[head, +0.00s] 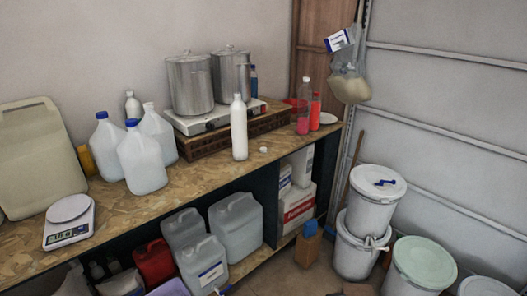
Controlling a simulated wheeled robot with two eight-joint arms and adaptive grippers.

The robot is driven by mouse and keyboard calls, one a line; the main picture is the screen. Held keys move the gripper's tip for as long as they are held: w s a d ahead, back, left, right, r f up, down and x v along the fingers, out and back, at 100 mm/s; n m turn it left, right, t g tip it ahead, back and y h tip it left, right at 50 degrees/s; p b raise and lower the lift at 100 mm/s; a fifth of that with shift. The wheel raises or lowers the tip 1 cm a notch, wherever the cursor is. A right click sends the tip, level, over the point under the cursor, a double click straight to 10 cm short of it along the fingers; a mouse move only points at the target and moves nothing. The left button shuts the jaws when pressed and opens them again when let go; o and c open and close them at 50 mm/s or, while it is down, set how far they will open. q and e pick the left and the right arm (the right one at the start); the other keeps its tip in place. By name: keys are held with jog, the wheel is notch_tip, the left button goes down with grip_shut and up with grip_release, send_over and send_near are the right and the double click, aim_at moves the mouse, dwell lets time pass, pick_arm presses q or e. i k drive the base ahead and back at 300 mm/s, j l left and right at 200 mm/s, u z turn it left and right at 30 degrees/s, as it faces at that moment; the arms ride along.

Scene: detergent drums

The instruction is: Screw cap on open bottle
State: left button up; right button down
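A slim white bottle (239,130) stands upright on the wooden worktop, in front of the pots. Its neck is narrow, and I cannot clearly make out its mouth at this size. A small white cap (263,150) lies on the worktop just to the right of the bottle's base, apart from it and close to the front edge. Neither of my grippers is in view.
Two metal pots (190,84) stand on a hotplate behind the bottle. Jugs (142,160) and a scale (69,222) are to the left. White buckets (375,200) stand on the floor. Worktop around the cap is clear.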

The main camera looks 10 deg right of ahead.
aim_at(238, 109)
jog(key=i+l+u, duration=0.15)
jog(key=u, duration=0.65)
jog(key=i+l+u, duration=0.1)
jog(key=l, duration=0.2)
jog(key=i+l+u, duration=0.25)
jog(key=l, duration=0.4)
jog(key=i+l+u, duration=0.15)
jog(key=l, duration=0.2)
jog(key=i+l+u, duration=0.1)
jog(key=l, duration=0.25)
jog(key=i+l, duration=0.15)
jog(key=l, duration=0.15)
jog(key=i+l, duration=0.1)
jog(key=l, duration=0.15)
